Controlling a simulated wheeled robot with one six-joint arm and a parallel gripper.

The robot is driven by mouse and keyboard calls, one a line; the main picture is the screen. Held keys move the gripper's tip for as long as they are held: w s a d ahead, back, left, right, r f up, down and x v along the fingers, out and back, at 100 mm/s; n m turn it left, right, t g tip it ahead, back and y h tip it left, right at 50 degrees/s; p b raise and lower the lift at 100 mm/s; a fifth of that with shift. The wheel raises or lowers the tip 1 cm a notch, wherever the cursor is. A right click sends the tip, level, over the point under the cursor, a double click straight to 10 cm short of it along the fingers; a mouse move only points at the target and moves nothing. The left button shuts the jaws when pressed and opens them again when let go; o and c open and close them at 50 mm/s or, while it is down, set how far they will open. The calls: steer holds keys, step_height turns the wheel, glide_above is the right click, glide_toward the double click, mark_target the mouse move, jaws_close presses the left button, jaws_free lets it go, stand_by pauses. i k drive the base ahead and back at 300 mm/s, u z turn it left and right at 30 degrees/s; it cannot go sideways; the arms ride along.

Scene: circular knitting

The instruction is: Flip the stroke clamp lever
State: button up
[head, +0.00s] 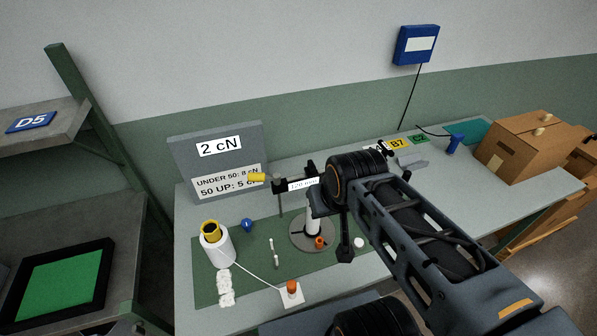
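The test stand has a round grey base (299,237) and a white upright post (313,227) on the green mat. A white label (303,184) reading about "120 mm" sits at its upper part. A yellow-ended piece (257,177) sticks out to the left there; it may be the clamp lever, but I cannot tell for sure. A small orange knob (319,242) is low by the post. My gripper (317,200) is at the stand's upper right, mostly hidden by my dark wrist.
A white yarn cone (216,250) with a yellow top stands left on the green mat (205,290). Its thread runs to a white block with an orange top (291,292). A grey sign board (181,150) stands behind. A cardboard box (530,150) is at right.

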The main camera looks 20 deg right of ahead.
mark_target(252, 177)
steer(key=u, duration=1.65)
steer(key=k, duration=0.4)
steer(key=u, duration=0.4)
